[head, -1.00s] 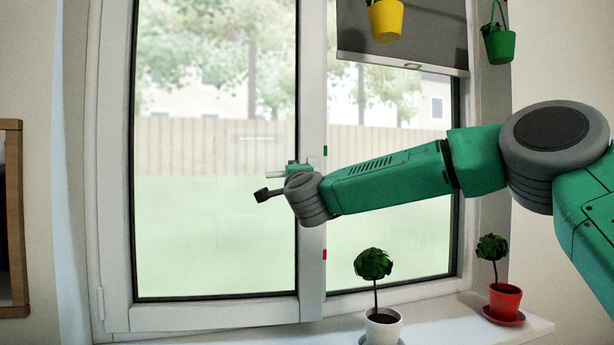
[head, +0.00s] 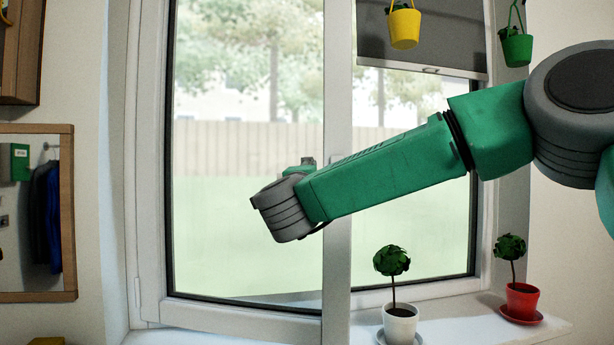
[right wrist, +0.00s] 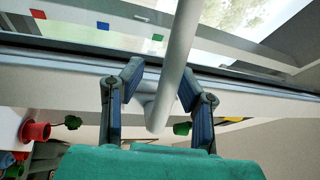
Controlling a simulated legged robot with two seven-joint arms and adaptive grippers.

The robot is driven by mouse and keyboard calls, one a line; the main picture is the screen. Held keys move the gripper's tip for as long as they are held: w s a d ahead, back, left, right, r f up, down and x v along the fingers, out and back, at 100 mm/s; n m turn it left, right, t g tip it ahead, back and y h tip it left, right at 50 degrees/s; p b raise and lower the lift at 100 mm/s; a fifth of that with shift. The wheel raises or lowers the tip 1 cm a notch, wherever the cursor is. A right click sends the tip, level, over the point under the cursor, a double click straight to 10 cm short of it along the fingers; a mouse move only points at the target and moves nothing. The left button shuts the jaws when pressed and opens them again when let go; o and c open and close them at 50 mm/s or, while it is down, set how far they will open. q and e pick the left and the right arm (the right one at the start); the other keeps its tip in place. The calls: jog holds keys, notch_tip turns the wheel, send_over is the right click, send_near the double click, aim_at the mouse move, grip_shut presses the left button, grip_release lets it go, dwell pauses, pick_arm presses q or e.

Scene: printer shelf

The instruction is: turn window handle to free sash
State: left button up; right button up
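The window sash (head: 337,270) on the left stands slightly ajar. Its lower edge slopes down toward the right, and its right stile comes forward of the frame. The pale window handle (right wrist: 177,55) shows in the right wrist view as a long bar. My right gripper (right wrist: 160,78) is open, with its two dark fingers on either side of the handle. The right finger is close to the bar, and a gap shows at the left finger. Contact is unclear. In the head view my right wrist hides the handle and fingers. My left gripper is not in view.
A potted tree in a white pot (head: 400,325) and one in a red pot (head: 521,302) stand on the sill (head: 465,330). Yellow (head: 404,29) and green (head: 516,50) pots hang above, by a grey blind (head: 430,50). A wood-framed mirror (head: 68,215) hangs left.

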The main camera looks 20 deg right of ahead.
jog(key=shift+d, duration=0.25)
jog(key=shift+s+r, duration=0.1)
jog(key=v, duration=1.1)
jog(key=shift+s+a+f, duration=0.15)
jog(key=shift+s+f, duration=0.15)
jog(key=shift+s, duration=0.05)
